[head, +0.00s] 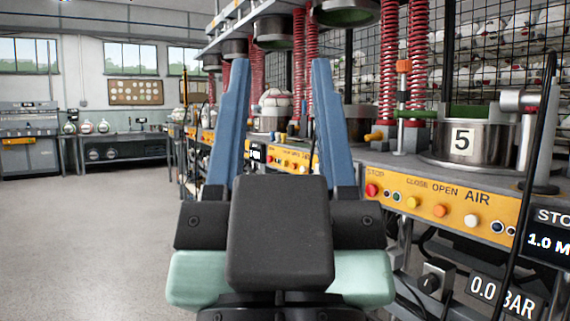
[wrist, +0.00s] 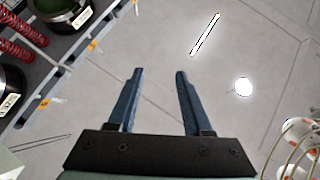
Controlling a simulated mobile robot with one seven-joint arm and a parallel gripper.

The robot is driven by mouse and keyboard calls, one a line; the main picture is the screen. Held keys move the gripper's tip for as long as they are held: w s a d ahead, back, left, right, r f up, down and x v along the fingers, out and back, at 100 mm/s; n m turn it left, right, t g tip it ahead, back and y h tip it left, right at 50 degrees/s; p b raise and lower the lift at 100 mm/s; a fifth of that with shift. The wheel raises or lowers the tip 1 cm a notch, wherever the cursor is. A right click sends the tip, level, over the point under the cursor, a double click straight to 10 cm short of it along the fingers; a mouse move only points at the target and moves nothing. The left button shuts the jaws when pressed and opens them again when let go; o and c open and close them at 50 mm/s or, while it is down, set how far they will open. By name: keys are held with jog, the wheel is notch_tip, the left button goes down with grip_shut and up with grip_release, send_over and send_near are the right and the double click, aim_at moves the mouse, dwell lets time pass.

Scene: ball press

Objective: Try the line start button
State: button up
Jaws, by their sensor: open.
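My gripper (head: 280,66) points up and forward in the head view, its two blue fingers wide apart with nothing between them. It is also open and empty in the wrist view (wrist: 159,73). A yellow control panel (head: 455,195) runs along the bench at right, to the right of my gripper and apart from it. It carries a red button (head: 372,190) under STOP, a yellow button (head: 411,203) by CLOSE, an orange button (head: 439,210) by OPEN and a white button (head: 471,221) by AIR. No button labelled line start can be read. My gripper hides part of the bench.
A press pot marked 5 (head: 465,140) stands on the bench, with red springs (head: 418,60) beside it. A dark hose hangs in front at far right, near a 0.0 BAR display (head: 490,293). The floor (head: 90,235) at left is clear. Workbenches line the back wall.

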dwell(0.3)
grip_shut()
dwell(1.6)
